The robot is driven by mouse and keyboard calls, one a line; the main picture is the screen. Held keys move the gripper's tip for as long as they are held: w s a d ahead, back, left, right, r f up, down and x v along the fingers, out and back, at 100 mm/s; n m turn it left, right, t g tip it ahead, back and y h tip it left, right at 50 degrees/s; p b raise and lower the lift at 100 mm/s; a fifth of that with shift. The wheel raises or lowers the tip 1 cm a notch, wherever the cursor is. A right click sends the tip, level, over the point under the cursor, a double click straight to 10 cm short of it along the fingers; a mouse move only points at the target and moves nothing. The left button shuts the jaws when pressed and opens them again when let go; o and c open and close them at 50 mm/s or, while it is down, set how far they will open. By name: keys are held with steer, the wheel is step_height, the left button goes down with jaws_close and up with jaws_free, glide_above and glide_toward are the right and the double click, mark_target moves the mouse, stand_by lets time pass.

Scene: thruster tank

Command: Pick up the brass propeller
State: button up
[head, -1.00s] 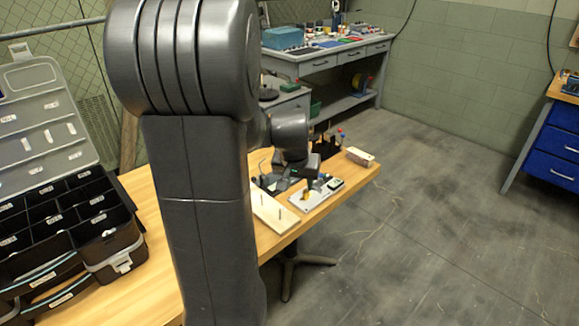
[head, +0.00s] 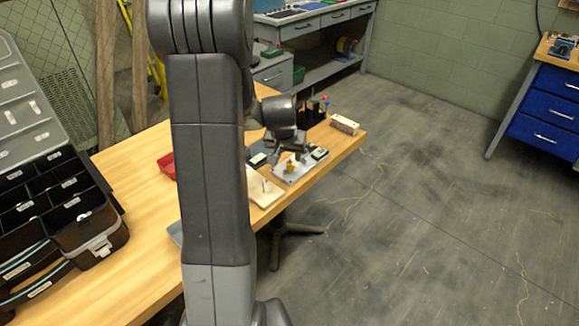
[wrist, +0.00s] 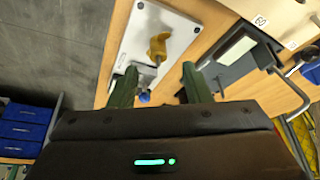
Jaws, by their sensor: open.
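The brass propeller (head: 291,167) shows as a small yellow shape on a light grey plate (head: 311,166) near the table's right edge. In the wrist view the propeller (wrist: 158,47) is clearer, standing on a thin shaft over the pale plate (wrist: 180,27).
A pale board with pegs (head: 262,190) lies next to the plate. A dark device (wrist: 238,58) is beside the plate in the wrist view. An open toolbox (head: 100,232) stands at left.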

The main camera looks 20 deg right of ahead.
mark_target(289, 164)
steer(key=shift+s+x, duration=0.15)
steer(key=shift+x, duration=1)
steer(key=shift+s+x, duration=0.2)
steer(key=shift+x, duration=0.9)
steer(key=shift+a+f, duration=0.2)
jaws_close()
step_height(289, 164, up, 10)
steer(key=shift+p, duration=0.3)
